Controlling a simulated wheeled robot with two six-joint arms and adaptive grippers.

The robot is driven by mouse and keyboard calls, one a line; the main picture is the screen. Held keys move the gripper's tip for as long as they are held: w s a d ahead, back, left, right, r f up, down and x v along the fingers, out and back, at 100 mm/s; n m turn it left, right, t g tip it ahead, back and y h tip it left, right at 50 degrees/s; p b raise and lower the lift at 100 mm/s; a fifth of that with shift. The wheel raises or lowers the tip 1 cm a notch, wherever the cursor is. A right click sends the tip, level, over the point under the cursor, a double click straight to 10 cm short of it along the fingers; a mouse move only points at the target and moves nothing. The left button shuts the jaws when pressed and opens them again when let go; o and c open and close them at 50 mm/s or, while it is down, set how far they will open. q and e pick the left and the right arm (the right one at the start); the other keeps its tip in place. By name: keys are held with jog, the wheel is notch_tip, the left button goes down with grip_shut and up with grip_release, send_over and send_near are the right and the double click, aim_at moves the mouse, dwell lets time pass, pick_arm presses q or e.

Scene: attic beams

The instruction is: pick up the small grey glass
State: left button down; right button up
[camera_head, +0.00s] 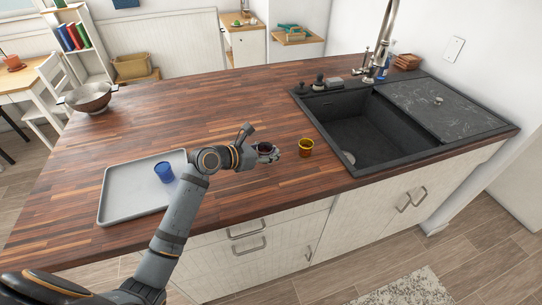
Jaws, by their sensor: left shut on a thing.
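The small grey glass (264,147) is on the wooden counter's near side, to the left of the sink, with its dark open top showing. My left gripper (268,153) is shut on it, reaching in from the left. The fingers and wrist cover part of the glass, so I cannot tell whether its base touches the counter. My right gripper is out of view.
An amber glass (306,147) stands just right of the left gripper. A blue glass (164,173) stands on a grey tray (118,206) at the left. A black sink (347,158) lies to the right, a metal colander (90,98) far left. The counter's middle is clear.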

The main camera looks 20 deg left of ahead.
pick_arm(q)
jog(key=s+d+r, duration=0.7)
jog(key=s+r, duration=0.2)
jog(key=s, duration=0.2)
jog(key=shift+s, duration=0.2)
jog(key=shift+a, duration=0.1)
